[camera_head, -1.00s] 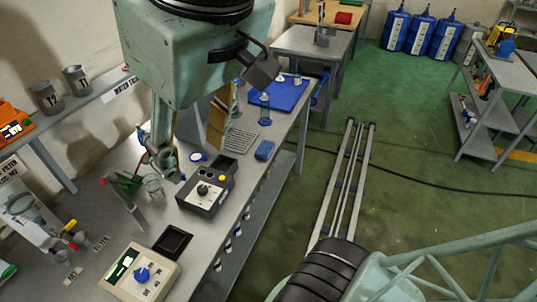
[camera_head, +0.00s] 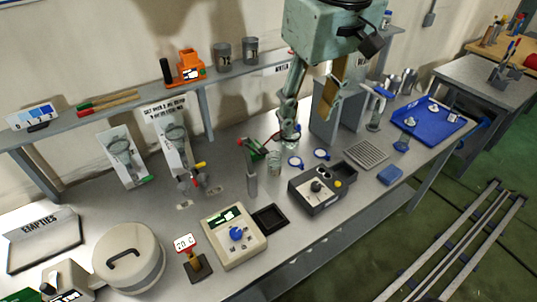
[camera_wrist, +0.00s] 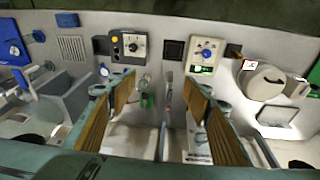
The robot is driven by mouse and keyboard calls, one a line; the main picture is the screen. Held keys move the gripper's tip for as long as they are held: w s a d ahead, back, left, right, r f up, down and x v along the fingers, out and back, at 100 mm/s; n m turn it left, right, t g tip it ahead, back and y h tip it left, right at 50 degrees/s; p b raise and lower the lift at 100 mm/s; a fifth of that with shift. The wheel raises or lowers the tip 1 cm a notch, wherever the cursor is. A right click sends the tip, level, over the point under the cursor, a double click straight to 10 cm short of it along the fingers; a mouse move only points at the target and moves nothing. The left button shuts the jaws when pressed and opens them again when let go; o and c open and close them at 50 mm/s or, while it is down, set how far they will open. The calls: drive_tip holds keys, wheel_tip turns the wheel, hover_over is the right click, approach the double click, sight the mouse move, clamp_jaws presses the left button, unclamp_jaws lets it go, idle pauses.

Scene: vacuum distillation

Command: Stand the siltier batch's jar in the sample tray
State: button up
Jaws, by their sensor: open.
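My gripper (camera_head: 308,122) is open and empty above the back half of the bench, pointing down. In the wrist view its two tan-padded fingers (camera_wrist: 158,98) stand wide apart. A small clear glass jar (camera_head: 273,163) stands on the bench below and left of the gripper, beside a red-and-green clamp. Two grey cans (camera_head: 222,55) (camera_head: 250,51) stand on the wall shelf, with tags too small to read now. A blue tray (camera_head: 418,132) at the right holds several small pieces. I cannot tell which jar is the siltier batch's, or which tray is the sample tray.
An orange meter (camera_head: 187,68) sits on the shelf. A black control box (camera_head: 320,188), a cream balance-like device (camera_head: 235,237) and a black square dish (camera_head: 270,218) are on the bench. A round lidded pot (camera_head: 128,257) is front left. A grey block stands behind the gripper.

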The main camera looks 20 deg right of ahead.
drive_tip(key=w+f+n, duration=0.1)
drive_tip(key=w+f, duration=0.4)
drive_tip(key=w, duration=0.4)
drive_tip(key=n+g+p, duration=0.1)
drive_tip(key=n+g, duration=0.2)
drive_tip(key=n, duration=0.1)
hover_over(274, 162)
drive_tip(key=w+d, duration=0.1)
drive_tip(key=w, duration=0.2)
wheel_tip(274, 162, down, 23)
drive_tip(key=shift+s, duration=0.2)
drive_tip(key=shift+f, duration=4.25)
drive_tip(key=shift+a+f, duration=0.1)
drive_tip(key=shift+f, duration=2.5)
